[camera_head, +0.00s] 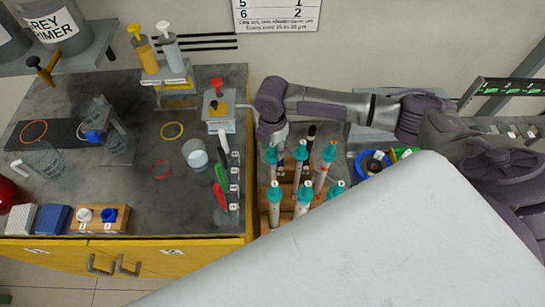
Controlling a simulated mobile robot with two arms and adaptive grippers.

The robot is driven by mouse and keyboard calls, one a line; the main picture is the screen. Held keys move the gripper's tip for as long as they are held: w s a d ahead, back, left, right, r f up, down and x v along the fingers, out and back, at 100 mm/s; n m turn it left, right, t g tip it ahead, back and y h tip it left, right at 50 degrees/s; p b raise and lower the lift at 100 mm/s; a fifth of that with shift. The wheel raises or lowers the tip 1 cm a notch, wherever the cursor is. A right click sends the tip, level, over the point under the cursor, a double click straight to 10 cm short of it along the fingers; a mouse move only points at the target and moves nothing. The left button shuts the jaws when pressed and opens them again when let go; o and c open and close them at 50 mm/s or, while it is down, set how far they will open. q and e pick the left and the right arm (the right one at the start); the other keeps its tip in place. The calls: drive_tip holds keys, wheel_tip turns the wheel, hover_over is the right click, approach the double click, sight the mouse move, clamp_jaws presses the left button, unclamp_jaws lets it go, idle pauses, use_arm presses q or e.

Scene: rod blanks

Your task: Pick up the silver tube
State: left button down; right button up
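Several slim, pale grey tubes with teal tops (301,152) stand upright in a wooden rack (284,193) right of the centre. I cannot tell which of them, if any, is the silver tube. One tube (322,174) has an orange-red band, and a black-topped item (311,132) stands at the back of the rack. My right gripper (272,144) points down at the rack's back left corner, just above a teal-topped tube. Its fingertips are too small and dark to show whether they are open or touch that tube. My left gripper is out of view.
A large white surface (380,240) hides the lower right and part of the rack's front. Left of the rack stand a numbered holder with red and green handles (220,172) and a beaker (196,155). A blue round container (370,164) sits right of it.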

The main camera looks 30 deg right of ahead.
clamp_jaws()
drive_tip(key=shift+r, duration=0.15)
